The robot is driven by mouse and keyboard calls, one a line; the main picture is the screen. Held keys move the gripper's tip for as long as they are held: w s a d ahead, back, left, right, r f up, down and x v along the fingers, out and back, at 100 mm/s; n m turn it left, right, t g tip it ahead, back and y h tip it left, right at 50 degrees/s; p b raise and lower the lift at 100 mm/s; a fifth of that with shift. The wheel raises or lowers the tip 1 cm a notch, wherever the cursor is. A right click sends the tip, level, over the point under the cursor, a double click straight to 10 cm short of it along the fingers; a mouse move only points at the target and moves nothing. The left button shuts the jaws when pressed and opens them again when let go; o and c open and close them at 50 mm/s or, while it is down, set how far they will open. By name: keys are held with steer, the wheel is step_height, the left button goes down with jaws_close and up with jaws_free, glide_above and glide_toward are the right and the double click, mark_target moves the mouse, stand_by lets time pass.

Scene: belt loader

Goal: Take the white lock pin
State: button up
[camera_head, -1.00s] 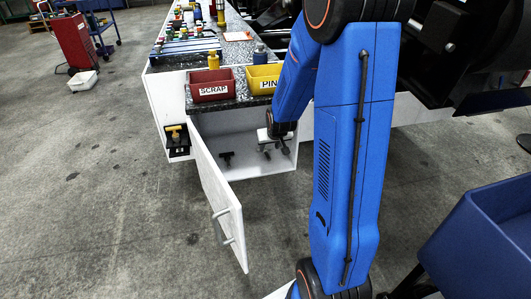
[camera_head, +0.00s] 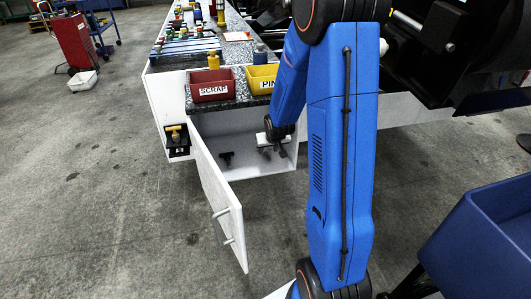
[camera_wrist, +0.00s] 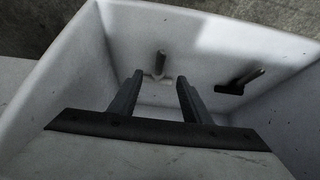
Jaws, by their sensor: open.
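A pale, T-shaped pin that looks like the white lock pin (camera_wrist: 159,62) is in the open white cabinet. In the wrist view it shows just beyond and between my fingertips, apart from both. A dark T-shaped pin (camera_wrist: 242,80) lies to its right; in the head view a dark pin (camera_head: 227,157) shows on the cabinet floor. My gripper (camera_wrist: 160,80) is open and empty, with its two dark fingers spread. In the head view my gripper (camera_head: 281,150) reaches inside the cabinet, and the pale pin is hard to make out there.
The cabinet door (camera_head: 217,195) stands open towards the front. Cabinet walls (camera_wrist: 285,110) enclose my gripper closely. Above are a red SCRAP bin (camera_head: 212,85) and a yellow PIN bin (camera_head: 262,77) on the counter ledge. A blue bin (camera_head: 490,215) stands at the right.

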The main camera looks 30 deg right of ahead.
mark_target(267, 153)
steer(key=shift+x, duration=2.6)
steer(key=shift+d, duration=0.1)
jaws_close()
